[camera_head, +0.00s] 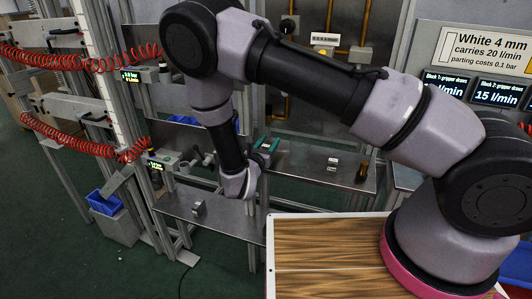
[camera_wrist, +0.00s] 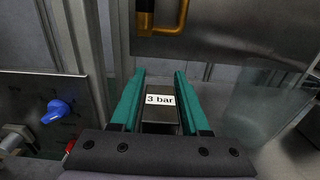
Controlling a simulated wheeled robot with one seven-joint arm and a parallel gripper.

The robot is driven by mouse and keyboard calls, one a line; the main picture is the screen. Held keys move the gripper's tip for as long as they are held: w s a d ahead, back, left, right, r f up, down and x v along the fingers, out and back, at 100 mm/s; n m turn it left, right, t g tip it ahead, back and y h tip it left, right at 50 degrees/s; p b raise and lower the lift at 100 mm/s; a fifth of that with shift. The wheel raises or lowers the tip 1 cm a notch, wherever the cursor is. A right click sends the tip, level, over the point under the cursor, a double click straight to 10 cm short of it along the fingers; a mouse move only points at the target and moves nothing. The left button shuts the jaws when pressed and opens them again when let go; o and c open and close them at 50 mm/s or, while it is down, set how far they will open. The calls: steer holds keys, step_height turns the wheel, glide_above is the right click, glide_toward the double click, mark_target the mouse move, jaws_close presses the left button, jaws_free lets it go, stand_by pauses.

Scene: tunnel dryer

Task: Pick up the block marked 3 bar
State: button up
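The block marked 3 bar (camera_wrist: 160,115) is dark with a white label and shows between my gripper's two teal fingers in the wrist view. My gripper (camera_wrist: 160,78) points away from the camera, with one finger on each side of the block. A narrow dark gap seems to show between the fingers and the block, so the fingers look open around it. The block's underside and what it rests on are hidden. In the head view my gripper (camera_head: 266,145) is at the left end of the metal shelf (camera_head: 305,176).
Two small labelled blocks (camera_head: 332,164) and a brown cylinder (camera_head: 362,172) are on the shelf to the right. A grey block (camera_head: 198,209) sits on the lower left shelf (camera_head: 225,217).

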jaws_close()
stand_by(1.2)
